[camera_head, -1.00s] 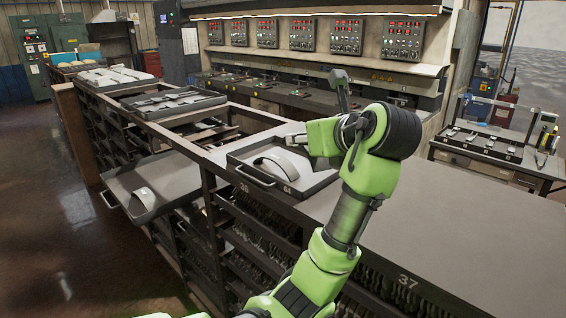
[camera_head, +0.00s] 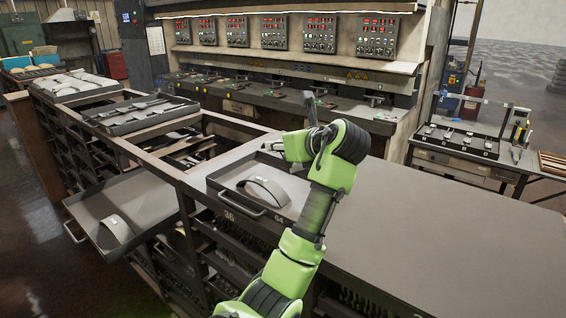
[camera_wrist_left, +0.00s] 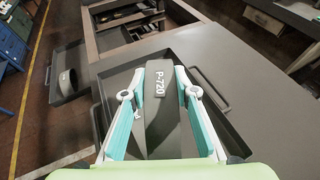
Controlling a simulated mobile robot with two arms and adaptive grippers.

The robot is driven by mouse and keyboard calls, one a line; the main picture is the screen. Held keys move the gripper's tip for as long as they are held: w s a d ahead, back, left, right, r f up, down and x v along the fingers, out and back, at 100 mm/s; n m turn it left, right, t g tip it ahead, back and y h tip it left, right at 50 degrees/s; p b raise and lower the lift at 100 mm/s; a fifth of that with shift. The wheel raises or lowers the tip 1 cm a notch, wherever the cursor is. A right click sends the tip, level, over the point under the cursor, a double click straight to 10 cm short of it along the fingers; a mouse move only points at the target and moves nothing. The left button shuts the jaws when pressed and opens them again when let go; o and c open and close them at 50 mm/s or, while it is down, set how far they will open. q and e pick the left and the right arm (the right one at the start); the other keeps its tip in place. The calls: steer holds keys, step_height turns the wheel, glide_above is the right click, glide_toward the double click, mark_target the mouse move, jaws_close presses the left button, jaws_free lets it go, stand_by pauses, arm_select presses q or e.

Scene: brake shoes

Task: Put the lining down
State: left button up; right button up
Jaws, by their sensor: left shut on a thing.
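A dark grey curved lining marked P-720 (camera_wrist_left: 158,105) is between the two pale teal fingers of my left gripper (camera_wrist_left: 156,88) in the left wrist view. The gripper is shut on it, over a shallow grey tray (camera_wrist_left: 226,130). In the head view a curved lining (camera_head: 262,194) with pale marks on top shows within the tray numbered 64 (camera_head: 222,182). I cannot tell whether it touches the tray floor. My green left arm stands to the right of this tray, and its fingers are hard to make out there. My right gripper is not in view.
A pulled-out tray (camera_head: 158,192) with another lining (camera_head: 115,232) sits to the left, lower down. A tray of tools (camera_head: 148,113) lies farther back on the rack. The rack's grey top (camera_head: 430,225) is clear to the right. Control panels line the back.

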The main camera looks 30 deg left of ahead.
arm_select(q)
steer(key=w+f, duration=0.1)
steer(key=w+a+f, duration=0.1)
steer(key=f, duration=0.1)
steer(key=w+a+f+p, duration=0.1)
steer(key=f, duration=0.1)
steer(key=shift+w+a, duration=0.2)
steer(key=shift+w, duration=0.2)
steer(key=shift+w+f, duration=0.3)
steer(key=shift+f, duration=0.05)
steer(key=shift+w+f, duration=0.15)
steer(key=shift+f, duration=0.05)
step_height(320, 180, down, 3)
steer(key=shift+a+f+p, duration=0.1)
steer(key=shift+p, duration=1)
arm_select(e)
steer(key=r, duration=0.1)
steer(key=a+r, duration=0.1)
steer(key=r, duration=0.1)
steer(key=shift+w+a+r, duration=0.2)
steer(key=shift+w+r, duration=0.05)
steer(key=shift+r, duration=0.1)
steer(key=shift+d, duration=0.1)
arm_select(q)
steer(key=o, duration=1.1)
steer(key=shift+f, duration=0.15)
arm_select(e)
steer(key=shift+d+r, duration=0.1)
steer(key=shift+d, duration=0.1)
